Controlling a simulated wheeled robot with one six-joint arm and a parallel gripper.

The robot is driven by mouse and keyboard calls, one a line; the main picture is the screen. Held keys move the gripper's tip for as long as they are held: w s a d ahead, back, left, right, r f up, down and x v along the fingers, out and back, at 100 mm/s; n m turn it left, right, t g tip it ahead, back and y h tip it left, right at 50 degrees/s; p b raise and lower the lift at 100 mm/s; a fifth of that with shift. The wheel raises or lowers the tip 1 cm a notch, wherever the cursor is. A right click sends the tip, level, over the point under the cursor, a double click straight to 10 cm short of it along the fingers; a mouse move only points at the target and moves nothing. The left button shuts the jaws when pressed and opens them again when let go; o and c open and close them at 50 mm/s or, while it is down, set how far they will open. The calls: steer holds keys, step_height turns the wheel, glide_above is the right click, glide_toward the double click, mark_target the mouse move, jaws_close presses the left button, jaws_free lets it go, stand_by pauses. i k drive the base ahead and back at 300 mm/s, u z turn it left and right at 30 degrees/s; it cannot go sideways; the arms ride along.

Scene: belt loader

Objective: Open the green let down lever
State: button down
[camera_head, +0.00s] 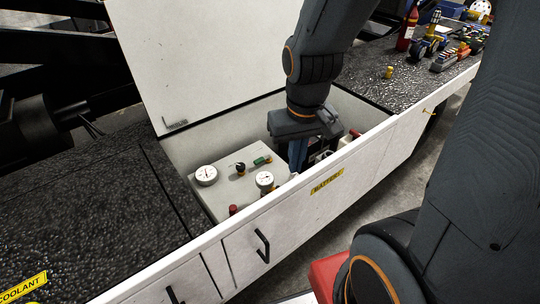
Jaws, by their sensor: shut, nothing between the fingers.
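The small green lever (262,160) sits on the grey panel (215,190) inside the open compartment, right of a black knob (240,168) and above a white gauge (265,180). My gripper (298,160) points down into the compartment, to the right of the green lever and apart from it in the picture. It is shut and holds nothing. The fingertips are partly hidden low in the compartment, and their depth is hard to judge.
A second gauge (206,175) and a red knob (233,210) are on the panel. The raised white lid (245,50) stands behind the compartment. The white front wall with a battery label (327,182) borders it in front. Toys and a red bottle (407,30) stand at the upper right.

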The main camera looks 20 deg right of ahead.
mark_target(261, 160)
steer(key=z, duration=0.45)
steer(key=k, duration=0.55)
steer(key=z, duration=0.55)
steer(key=i, duration=0.5)
steer(key=u, duration=0.55)
steer(key=i, duration=0.7)
steer(key=u, duration=0.75)
